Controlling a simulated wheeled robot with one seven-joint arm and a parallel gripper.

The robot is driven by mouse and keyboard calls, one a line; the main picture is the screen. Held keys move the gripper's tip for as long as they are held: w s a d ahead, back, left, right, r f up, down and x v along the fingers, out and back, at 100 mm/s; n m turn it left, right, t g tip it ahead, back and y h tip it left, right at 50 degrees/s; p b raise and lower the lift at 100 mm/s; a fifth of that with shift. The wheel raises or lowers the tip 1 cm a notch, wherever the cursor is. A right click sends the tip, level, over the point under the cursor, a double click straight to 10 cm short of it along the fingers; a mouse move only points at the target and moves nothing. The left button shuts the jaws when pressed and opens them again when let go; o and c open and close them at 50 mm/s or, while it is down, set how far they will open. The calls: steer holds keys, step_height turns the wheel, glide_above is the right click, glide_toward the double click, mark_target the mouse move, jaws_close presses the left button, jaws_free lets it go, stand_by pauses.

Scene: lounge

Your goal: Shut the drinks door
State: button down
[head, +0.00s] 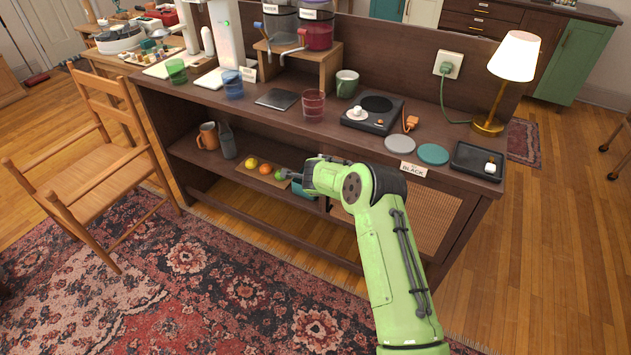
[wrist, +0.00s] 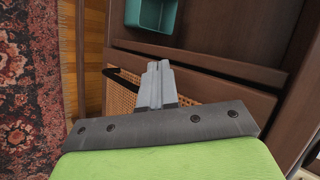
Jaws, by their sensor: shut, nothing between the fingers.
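The drinks door appears to be the cane-panelled door with a dark wood frame on the right of the sideboard's front. In the head view my arm covers part of the cane panel (head: 418,213). In the wrist view the cane panel (wrist: 122,98) lies behind my fingers, with a dark bar handle along its edge. A dark gap runs beside it, so it looks ajar; how far, I cannot tell. My gripper (head: 291,176) is shut and empty, in front of the sideboard at shelf height. The shut fingertips also show in the wrist view (wrist: 158,68); contact with the door is unclear.
A teal bin (head: 303,190) sits beside my gripper, and fruit lies on a wooden board (head: 247,177) to the left. The sideboard top (head: 270,122) holds cups, a hotplate and a lamp (head: 514,56). A wooden chair (head: 90,180) stands at left; the rug in front is clear.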

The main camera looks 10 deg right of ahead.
steer(key=s+a+r+p, duration=0.3)
steer(key=s+a+r, duration=0.3)
steer(key=s+d+r+n+g, duration=0.1)
steer(key=s+d+r+n, duration=0.1)
steer(key=s+r+n, duration=0.5)
steer(key=s+d+r+n, duration=0.1)
steer(key=s+r+n, duration=0.2)
steer(key=s+r, duration=0.75)
steer(key=s+d+r+n+g+y, duration=0.1)
steer(key=s+r+n, duration=0.15)
steer(key=s, duration=0.55)
steer(key=s+r+n+g, duration=0.1)
steer(key=s+n, duration=0.3)
steer(key=s, duration=0.5)
steer(key=s+d+r+n+y, duration=0.1)
steer(key=s+r+n, duration=0.15)
steer(key=s, duration=0.55)
step_height(320, 180, up, 12)
steer(key=n+p, duration=0.1)
steer(key=p, duration=1.1)
steer(key=shift+s+f+g, duration=0.15)
steer(key=shift+s+g, duration=0.15)
steer(key=shift+s, duration=0.05)
